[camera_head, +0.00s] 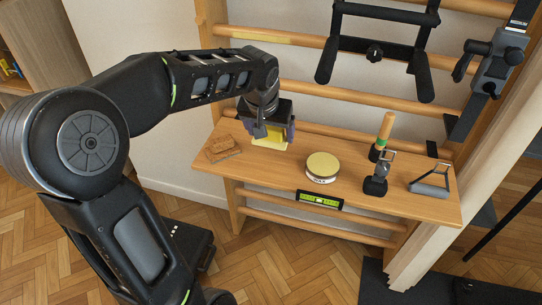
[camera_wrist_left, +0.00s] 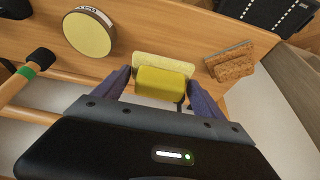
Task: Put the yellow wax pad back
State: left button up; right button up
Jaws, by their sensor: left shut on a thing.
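My left gripper (camera_head: 268,132) is over the left part of the wooden shelf, pointing down. It is shut on the yellow wax pad (camera_head: 270,143). In the left wrist view the pad (camera_wrist_left: 163,86) sits between the two fingers. A paler yellow slab (camera_wrist_left: 162,63) shows just beyond it; I cannot tell whether it is part of the pad or a separate thing, nor whether the pad touches the shelf. A round tin with a yellow top (camera_head: 322,167) stands to the right of the gripper. My right gripper is not in view.
A brown cork-like block (camera_head: 222,147) lies at the shelf's left end. A green level (camera_head: 320,200) is on the front edge. A green-banded wooden handle (camera_head: 383,135), a black clamp-like tool (camera_head: 376,182) and a metal-framed tool (camera_head: 431,184) stand right. Wall bars (camera_head: 310,88) rise behind.

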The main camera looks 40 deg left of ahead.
pick_arm(q)
jog(key=shift+f, duration=1.3)
jog(key=shift+f, duration=0.1)
jog(key=shift+f, duration=2.4)
jog(key=shift+f+b, duration=0.15)
jog(key=shift+b, duration=0.25)
jog(key=o, duration=1.3)
